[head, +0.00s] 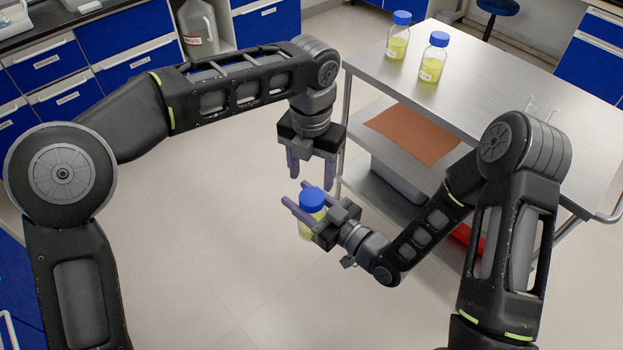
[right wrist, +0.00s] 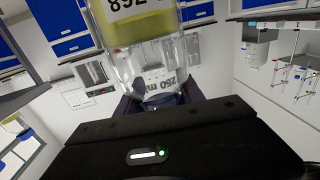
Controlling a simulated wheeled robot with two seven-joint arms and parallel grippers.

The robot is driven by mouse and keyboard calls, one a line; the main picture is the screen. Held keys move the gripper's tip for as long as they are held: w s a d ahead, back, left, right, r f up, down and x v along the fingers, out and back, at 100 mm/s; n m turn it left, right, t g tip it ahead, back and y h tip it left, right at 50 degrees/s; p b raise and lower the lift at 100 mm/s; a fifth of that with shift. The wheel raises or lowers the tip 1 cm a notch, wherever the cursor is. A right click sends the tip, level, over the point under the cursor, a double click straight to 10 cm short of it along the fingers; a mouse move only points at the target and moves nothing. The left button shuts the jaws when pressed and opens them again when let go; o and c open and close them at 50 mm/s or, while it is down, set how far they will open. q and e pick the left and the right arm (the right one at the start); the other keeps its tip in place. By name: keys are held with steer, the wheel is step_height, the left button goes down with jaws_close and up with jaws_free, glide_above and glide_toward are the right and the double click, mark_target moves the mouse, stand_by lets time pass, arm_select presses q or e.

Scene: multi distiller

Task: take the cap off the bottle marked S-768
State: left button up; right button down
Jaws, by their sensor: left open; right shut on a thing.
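A bottle (head: 312,221) with yellow liquid and a blue cap (head: 312,200) is held upright in the air by my right gripper (head: 294,193). The gripper is shut around its upper part, just below the cap. The bottle (right wrist: 138,18) appears upside down in the right wrist view. The cap is still on the bottle. My left gripper (head: 311,172) is open and empty, pointing down just above the cap and apart from it.
A steel cart (head: 490,100) stands at the right. A glass beaker (head: 541,108) sits behind my right arm. Open floor lies below both grippers.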

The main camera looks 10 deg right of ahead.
mark_target(312, 196)
arm_select(q)
steer(key=shift+r, duration=0.6)
steer(key=shift+f, duration=0.15)
steer(key=shift+f, duration=3.9)
steer(key=c, duration=1.2)
steer(key=o, duration=1.5)
